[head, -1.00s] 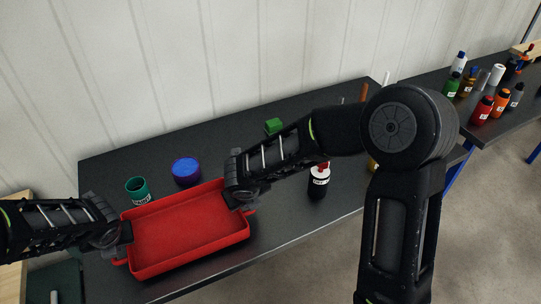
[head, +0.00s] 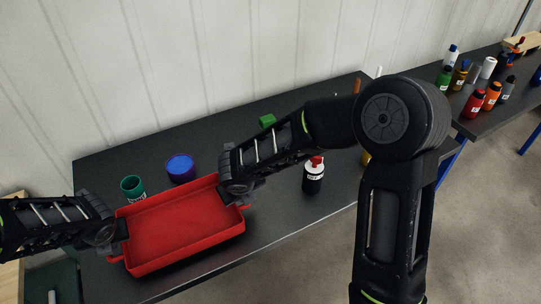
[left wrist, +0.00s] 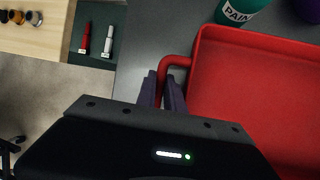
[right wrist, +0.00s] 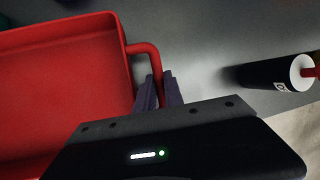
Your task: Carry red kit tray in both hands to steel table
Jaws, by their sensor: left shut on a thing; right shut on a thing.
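The red kit tray (head: 185,228) is empty and sits at or just above the near left part of a dark table; I cannot tell if it touches. My left gripper (head: 118,240) is at its left end, and in the left wrist view the gripper (left wrist: 163,85) is shut on the tray's handle (left wrist: 174,62). My right gripper (head: 238,200) is at its right end, and in the right wrist view the gripper (right wrist: 158,85) is shut on the other handle (right wrist: 145,48). No table is clearly recognisable as the steel table.
On the dark table (head: 270,225), a teal paint pot (head: 132,188) and a blue round tub (head: 181,168) stand behind the tray. A black bottle with a red cap (head: 314,177) stands right of it. A green block (head: 267,120) lies farther back. Several bottles crowd another dark table (head: 520,115).

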